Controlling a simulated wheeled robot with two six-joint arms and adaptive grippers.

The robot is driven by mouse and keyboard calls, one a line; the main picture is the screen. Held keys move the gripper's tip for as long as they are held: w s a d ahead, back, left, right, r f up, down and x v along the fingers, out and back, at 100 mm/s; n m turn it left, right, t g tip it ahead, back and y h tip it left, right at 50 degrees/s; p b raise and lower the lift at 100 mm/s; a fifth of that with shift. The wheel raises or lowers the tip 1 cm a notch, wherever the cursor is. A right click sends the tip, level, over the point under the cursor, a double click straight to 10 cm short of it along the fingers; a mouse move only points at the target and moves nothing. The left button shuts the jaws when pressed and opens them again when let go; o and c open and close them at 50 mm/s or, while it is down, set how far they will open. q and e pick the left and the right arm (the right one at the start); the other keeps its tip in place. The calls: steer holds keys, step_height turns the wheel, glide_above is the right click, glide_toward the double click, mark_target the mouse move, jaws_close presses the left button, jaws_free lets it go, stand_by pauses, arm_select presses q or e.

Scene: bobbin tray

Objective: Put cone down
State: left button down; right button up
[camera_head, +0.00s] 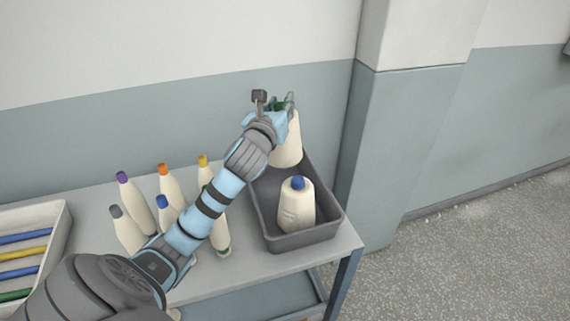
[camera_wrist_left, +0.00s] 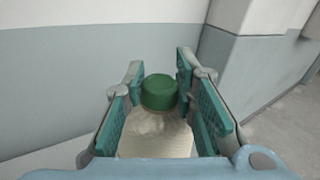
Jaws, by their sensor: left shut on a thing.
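A cream cone (camera_head: 287,148) with a green top is at the back of the dark grey tray (camera_head: 300,240) in the head view. My left gripper (camera_head: 283,107) is shut on it near its top. In the left wrist view the green tip (camera_wrist_left: 159,92) stands upright between the two teal-padded fingers of the left gripper (camera_wrist_left: 160,100). The cone's base is partly hidden, and I cannot tell whether it touches the tray floor. A second cream cone with a blue top (camera_head: 297,207) stands in the front of the same tray. My right gripper is not in view.
Several cream cones with purple (camera_head: 131,195), orange (camera_head: 170,190), yellow, grey and blue tops stand on the grey table (camera_head: 90,199) left of the tray. A pale bin (camera_head: 60,215) with coloured rods is at the far left. Walls stand behind and right.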

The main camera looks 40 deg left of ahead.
mark_target(281, 151)
arm_select(q)
step_height(281, 151, down, 13)
steer(key=b, duration=0.3)
steer(key=shift+w+f, duration=0.15)
steer(key=shift+f, duration=0.4)
steer(key=shift+r, duration=0.1)
steer(key=c, duration=1.3)
jaws_free()
steer(key=v, duration=1.2)
steer(key=shift+r, duration=0.1)
